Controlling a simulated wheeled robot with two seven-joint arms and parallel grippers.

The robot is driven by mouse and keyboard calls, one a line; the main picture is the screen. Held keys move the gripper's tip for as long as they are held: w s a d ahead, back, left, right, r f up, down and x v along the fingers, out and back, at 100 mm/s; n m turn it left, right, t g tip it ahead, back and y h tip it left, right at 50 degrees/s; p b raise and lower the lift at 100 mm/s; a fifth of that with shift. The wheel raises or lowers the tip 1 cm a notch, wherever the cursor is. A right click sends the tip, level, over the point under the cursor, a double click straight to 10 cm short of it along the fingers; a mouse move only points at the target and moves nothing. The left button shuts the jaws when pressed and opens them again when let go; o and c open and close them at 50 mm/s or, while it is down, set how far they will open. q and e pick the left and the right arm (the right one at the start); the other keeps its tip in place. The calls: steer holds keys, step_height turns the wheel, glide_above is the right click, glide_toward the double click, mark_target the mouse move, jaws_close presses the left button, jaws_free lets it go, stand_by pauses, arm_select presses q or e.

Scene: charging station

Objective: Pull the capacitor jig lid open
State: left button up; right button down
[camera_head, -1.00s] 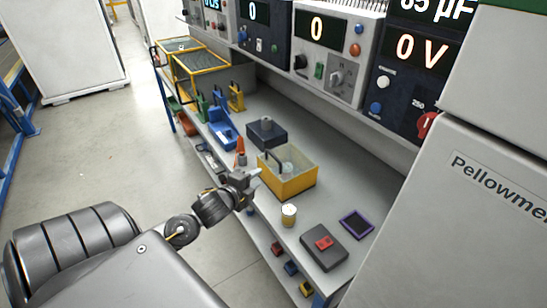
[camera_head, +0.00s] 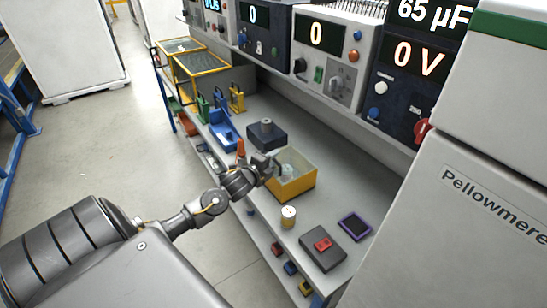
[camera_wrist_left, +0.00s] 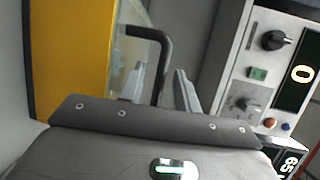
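The capacitor jig is a yellow box (camera_head: 296,186) with a clear lid (camera_head: 298,163) on the workbench in the head view. Its yellow wall (camera_wrist_left: 70,50) fills the left of the left wrist view. A black bent lid handle (camera_wrist_left: 150,34) stands out from the lid there. My left gripper (camera_head: 274,166) is at the near left side of the jig. In the left wrist view its two pale fingers (camera_wrist_left: 159,86) are apart, with the handle's end between them and gaps visible. My gripper partly hides the handle in the head view. My right gripper is not in view.
A dark block (camera_head: 266,134) and an orange cone (camera_head: 240,147) stand close to the jig. Instrument panels (camera_head: 325,45) line the back.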

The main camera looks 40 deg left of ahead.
arm_select(q)
steer(key=shift+w+f, duration=0.1)
steer(key=shift+w, duration=0.3)
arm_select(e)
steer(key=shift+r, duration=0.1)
arm_select(q)
steer(key=shift+c, duration=0.4)
jaws_close()
